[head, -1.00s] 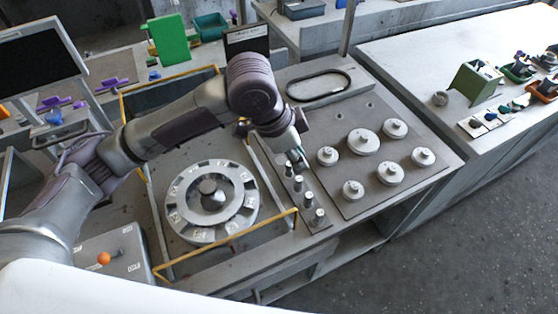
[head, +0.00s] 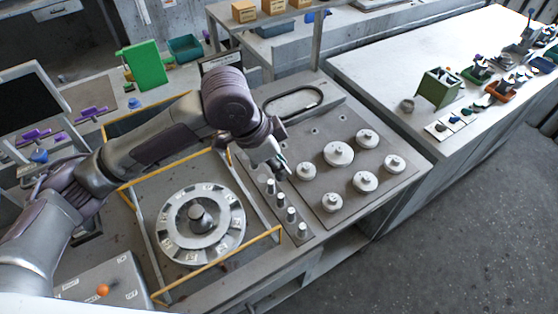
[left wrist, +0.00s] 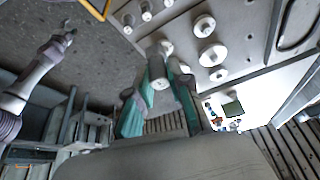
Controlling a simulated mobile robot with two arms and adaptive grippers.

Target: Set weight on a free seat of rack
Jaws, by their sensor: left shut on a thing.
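My left gripper (head: 278,165) is above the far end of a narrow rack strip (head: 259,193), which carries several small upright cylindrical weights (head: 291,214). In the left wrist view its teal fingers (left wrist: 160,68) are shut on a small pale cylindrical weight (left wrist: 160,84). In the head view the held weight is mostly hidden by the fingers. Whether it touches the strip cannot be told. Any seat under the gripper is hidden. What looks like my right gripper (left wrist: 69,30) shows small in the left wrist view, over the floor; its jaws are too small to read.
Several knobbed discs (head: 338,154) stand on a grey plate (head: 380,188) right of the strip. A round dial-like housing (head: 202,222) sits left, behind a low yellow rail (head: 215,260). A green box (head: 440,88) stands on the right bench. The floor on the right is clear.

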